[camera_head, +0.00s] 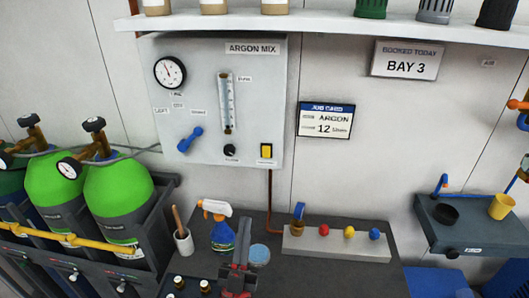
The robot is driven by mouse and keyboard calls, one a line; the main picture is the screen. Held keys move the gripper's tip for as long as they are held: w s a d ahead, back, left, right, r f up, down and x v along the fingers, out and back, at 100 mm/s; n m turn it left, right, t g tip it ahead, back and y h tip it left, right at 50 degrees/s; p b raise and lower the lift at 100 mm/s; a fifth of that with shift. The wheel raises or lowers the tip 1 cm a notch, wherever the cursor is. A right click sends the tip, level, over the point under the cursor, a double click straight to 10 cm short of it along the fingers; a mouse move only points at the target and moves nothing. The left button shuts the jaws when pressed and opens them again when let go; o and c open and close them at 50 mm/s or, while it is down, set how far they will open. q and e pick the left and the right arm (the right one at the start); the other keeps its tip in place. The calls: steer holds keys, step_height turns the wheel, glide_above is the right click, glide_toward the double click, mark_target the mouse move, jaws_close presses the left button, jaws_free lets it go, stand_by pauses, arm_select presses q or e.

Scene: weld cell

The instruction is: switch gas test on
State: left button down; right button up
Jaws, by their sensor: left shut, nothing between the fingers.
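The grey gas panel (212,60) marked ARGON MIX hangs on the back wall. A blue lever (190,139) is at the lower left, under a round gauge (170,72). My left gripper (240,248) is shut and empty, low over the bench, well below the switch. My right gripper is not in view.
Green gas cylinders (118,193) stand in a rack at left. The bench holds a spray bottle (222,235), a brush cup (183,241) and a grey block with coloured knobs (337,247). A shelf (330,27) runs above the panel.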

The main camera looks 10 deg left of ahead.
arm_select(q)
steer(key=w+d+n+g+y+p, duration=0.1)
steer(key=w+n+g+y+p, duration=0.1)
steer(key=w+g, duration=0.7)
steer(key=shift+w+r+y+p, duration=0.3)
steer(key=shift+w+r+p, duration=0.05)
steer(key=shift+w+p, duration=0.1)
steer(key=p, duration=0.7)
glide_toward(266, 148)
steer(key=w, duration=0.3)
steer(key=w+r, duration=0.1)
steer(key=w, duration=0.2)
steer(key=shift+r, duration=0.15)
steer(key=shift+w, duration=0.4)
